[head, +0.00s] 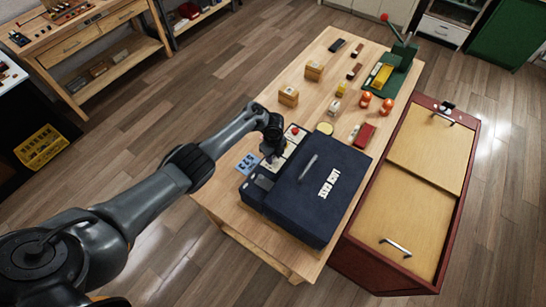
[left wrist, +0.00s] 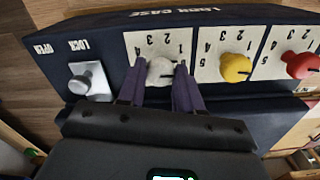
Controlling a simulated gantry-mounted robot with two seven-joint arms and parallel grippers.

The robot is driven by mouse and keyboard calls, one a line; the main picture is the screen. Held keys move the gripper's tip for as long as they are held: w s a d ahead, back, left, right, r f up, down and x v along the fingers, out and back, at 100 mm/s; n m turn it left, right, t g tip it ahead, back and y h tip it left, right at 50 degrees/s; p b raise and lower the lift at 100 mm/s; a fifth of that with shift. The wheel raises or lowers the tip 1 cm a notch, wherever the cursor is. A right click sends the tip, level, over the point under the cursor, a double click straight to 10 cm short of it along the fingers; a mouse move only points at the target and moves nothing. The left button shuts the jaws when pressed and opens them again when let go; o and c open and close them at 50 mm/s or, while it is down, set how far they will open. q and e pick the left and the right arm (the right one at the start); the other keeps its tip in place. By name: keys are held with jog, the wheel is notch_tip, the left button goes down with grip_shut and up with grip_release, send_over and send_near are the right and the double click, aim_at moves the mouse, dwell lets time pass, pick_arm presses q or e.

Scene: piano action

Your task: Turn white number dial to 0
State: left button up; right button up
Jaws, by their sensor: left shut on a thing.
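The dark blue lock case (head: 318,190) sits on the wooden table. The white number dial (left wrist: 160,69) is on its front panel, on a white plate (left wrist: 150,42) with printed numbers. My left gripper (left wrist: 161,76) has a purple finger on each side of the white dial and is shut on it. The fingers hide part of the plate, and I cannot read which number the dial points at. In the head view my left gripper (head: 270,157) is at the case's front edge, hiding the white dial. My right gripper is not in view.
The left wrist view shows the yellow dial (left wrist: 236,68) and red dial (left wrist: 301,65) to the right, and a silver open/lock knob (left wrist: 88,80) to the left. Wooden blocks (head: 288,96), orange figures (head: 365,99) and a green device (head: 390,75) stand farther along the table.

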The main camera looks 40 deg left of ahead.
pick_arm(q)
jog(key=shift+m, duration=0.7)
jog(key=shift+b, duration=0.3)
jog(key=o, duration=1)
jog(key=shift+o, duration=0.2)
notch_tip(320, 180, up, 11)
jog(key=p, duration=0.3)
jog(key=shift+p, duration=0.35)
